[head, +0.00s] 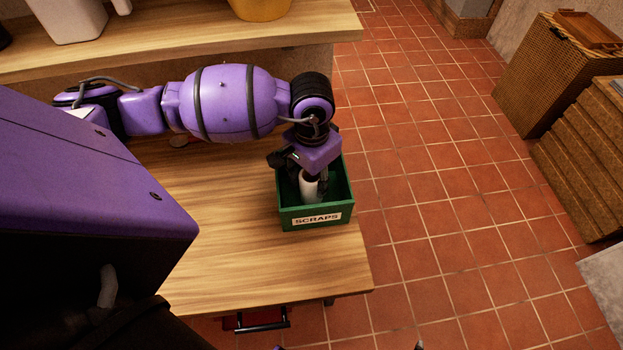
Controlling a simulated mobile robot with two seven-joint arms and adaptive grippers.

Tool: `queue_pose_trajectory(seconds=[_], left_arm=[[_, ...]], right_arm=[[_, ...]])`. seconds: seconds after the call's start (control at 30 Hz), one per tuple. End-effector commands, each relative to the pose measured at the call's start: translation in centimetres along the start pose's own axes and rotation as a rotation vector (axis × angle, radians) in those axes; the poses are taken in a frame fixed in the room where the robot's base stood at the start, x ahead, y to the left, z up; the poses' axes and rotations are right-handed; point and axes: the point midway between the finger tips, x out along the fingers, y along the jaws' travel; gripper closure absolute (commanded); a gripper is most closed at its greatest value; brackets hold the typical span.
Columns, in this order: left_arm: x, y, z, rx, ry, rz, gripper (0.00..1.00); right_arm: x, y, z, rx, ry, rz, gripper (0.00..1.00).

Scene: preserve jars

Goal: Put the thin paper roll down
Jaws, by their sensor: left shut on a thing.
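The thin paper roll (310,188) is a small white cylinder, roughly upright. My left gripper (311,178) is shut on it and points down into a green box (317,216) labelled SCRAPS. The roll's lower end is within the box's walls; I cannot tell whether it touches the box floor. The box stands near the right end of the wooden table (230,245). My right gripper is not in view.
A wooden shelf (200,50) runs behind the table with a white container (70,20) and a yellow pot (260,8). Wicker chests (545,80) stand at the far right on the tiled floor (440,200). The table front is clear.

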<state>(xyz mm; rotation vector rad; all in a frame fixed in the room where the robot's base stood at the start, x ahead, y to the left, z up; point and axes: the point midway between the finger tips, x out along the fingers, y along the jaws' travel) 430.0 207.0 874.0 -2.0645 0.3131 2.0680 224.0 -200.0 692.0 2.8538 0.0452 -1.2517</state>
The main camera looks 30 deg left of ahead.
Motion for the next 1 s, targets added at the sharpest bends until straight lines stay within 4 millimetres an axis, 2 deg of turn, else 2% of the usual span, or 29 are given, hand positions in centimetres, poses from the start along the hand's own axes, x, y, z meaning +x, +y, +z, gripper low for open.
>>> queue_pose_trajectory(seconds=[0.4,0.43,0.57,0.87,0.97,1.0], left_arm=[[1.0,0.0,0.0,0.001,-0.001,0.000,0.93],[0.9,0.0,0.0,0.000,0.000,0.000,0.59],[0.8,0.0,0.0,0.000,0.001,0.000,0.42],[0.7,0.0,0.0,0.000,0.002,-0.001,0.42],[0.0,-0.1,-0.1,0.000,0.005,-0.001,0.42],[-0.3,-0.1,-0.2,0.000,0.005,-0.002,0.42]], right_arm=[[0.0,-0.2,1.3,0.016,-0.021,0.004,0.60],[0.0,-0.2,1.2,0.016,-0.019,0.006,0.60],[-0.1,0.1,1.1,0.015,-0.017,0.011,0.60],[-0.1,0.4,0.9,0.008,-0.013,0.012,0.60],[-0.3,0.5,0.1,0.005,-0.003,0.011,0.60],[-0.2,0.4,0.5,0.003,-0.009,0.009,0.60]])
